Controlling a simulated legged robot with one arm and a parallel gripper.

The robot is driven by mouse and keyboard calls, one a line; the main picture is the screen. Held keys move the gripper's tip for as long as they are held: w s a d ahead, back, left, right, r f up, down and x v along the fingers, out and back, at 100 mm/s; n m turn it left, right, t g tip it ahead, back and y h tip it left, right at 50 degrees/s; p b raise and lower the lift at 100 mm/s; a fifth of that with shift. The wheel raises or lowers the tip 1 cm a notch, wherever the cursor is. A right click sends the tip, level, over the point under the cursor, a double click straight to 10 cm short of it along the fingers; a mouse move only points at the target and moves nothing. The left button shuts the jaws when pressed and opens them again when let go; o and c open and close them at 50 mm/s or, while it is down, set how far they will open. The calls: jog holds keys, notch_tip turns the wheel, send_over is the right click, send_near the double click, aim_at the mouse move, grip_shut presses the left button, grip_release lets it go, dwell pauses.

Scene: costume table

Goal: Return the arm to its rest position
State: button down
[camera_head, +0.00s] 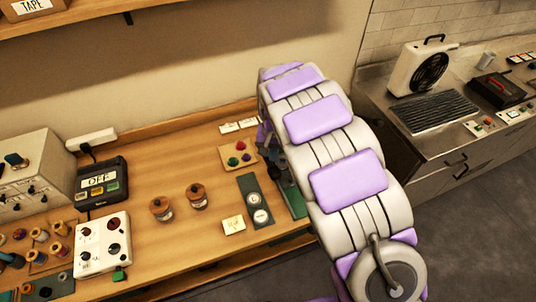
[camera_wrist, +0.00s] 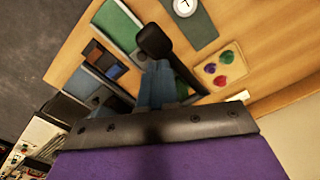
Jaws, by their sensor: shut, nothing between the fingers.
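My arm, white with purple pads, reaches from the lower right of the head view over the right end of the wooden table (camera_head: 150,225). My gripper (camera_wrist: 157,80) shows in the wrist view as blue-grey fingers beyond a dark band and purple housing. It is shut and holds nothing. It points at the table's right end, close to a black rounded object whose exact contact with the fingers I cannot tell. In the head view my arm mostly hides the gripper.
A board with coloured pieces (camera_head: 239,163), a dark strip with round dials (camera_head: 256,201) and two brown-topped jars (camera_head: 161,209) lie near the arm. A metal counter (camera_head: 440,144) with a fan (camera_head: 418,68) stands at right. A shelf (camera_head: 110,14) hangs upper left.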

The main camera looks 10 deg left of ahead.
jog(key=shift+d, duration=0.1)
dwell(0.3)
jog(key=s+d+r+m+b, duration=0.1)
jog(key=s+d+r+b, duration=0.2)
jog(key=s+d, duration=0.45)
jog(key=s+d+r+m+b, duration=0.1)
jog(key=s+d+r+b, duration=0.25)
jog(key=d, duration=0.65)
jog(key=s+d+f+g+b, duration=0.1)
jog(key=s+d+f+b, duration=0.1)
jog(key=s, duration=1)
jog(key=s+d+f+n+b, duration=0.1)
jog(key=s+d+b, duration=0.3)
jog(key=s, duration=0.9)
jog(key=shift+s+d+f+g, duration=0.2)
jog(key=shift+d+f+g, duration=0.3)
jog(key=shift+d, duration=0.3)
